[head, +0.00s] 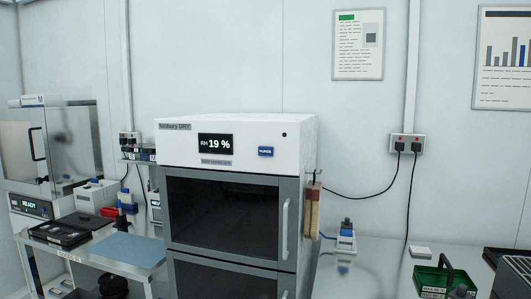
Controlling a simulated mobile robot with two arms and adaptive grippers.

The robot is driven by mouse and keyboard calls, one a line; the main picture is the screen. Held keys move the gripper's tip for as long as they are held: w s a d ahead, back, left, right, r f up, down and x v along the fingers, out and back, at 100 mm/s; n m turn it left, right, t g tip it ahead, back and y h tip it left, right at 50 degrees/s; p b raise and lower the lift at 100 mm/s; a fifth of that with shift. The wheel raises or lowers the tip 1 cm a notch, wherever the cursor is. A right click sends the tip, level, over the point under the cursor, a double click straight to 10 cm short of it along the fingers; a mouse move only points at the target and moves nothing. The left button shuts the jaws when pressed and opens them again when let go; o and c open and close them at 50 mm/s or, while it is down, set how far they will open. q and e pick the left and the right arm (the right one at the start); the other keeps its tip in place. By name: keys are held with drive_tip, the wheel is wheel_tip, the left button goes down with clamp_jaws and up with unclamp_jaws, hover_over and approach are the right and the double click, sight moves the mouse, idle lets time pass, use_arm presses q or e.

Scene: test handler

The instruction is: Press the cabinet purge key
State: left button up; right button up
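The white and grey dry cabinet (235,141) stands in the middle of the head view. Its display (215,144) reads "RH 19 %". The blue purge key (266,152) is on the white top panel, right of the display. A small dark round spot sits above and right of the key. The cabinet's dark glass doors (222,216) look shut, with vertical handles at their right. Neither of my grippers shows in this view.
A bench (150,288) at left holds a black tray (62,231), a blue mat (128,250) and a glass-sided machine (50,150). Brushes (312,210) hang on the cabinet's right side. A green basket (440,280) sits at right. Cables hang from a wall socket (407,146).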

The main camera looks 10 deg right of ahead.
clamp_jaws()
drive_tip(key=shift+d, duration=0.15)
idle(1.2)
